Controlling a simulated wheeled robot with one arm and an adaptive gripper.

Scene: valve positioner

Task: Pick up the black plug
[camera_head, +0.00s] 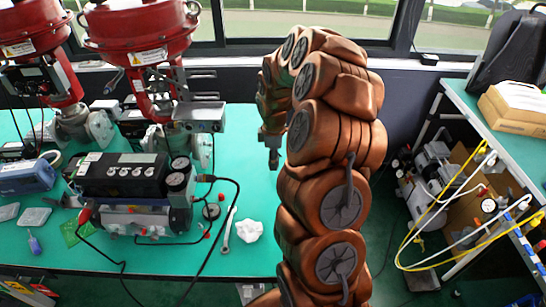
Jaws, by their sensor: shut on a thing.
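My gripper (273,158) points down above the right part of the green table, beside my brown arm. It is shut on a small dark thing that I can hardly tell apart from the dark fingers; it may be the black plug. A black positioner unit (122,175) stands on the table at the left, with gauges and a black connector with a cable (206,178) on its right side. A small round dark part (211,211) lies on the table near a wrench.
A wrench (228,230) and a crumpled white cloth (248,231) lie near the green table's (245,262) front edge. Red valve actuators (139,30) stand at the back left. Loose cables lie around the positioner.

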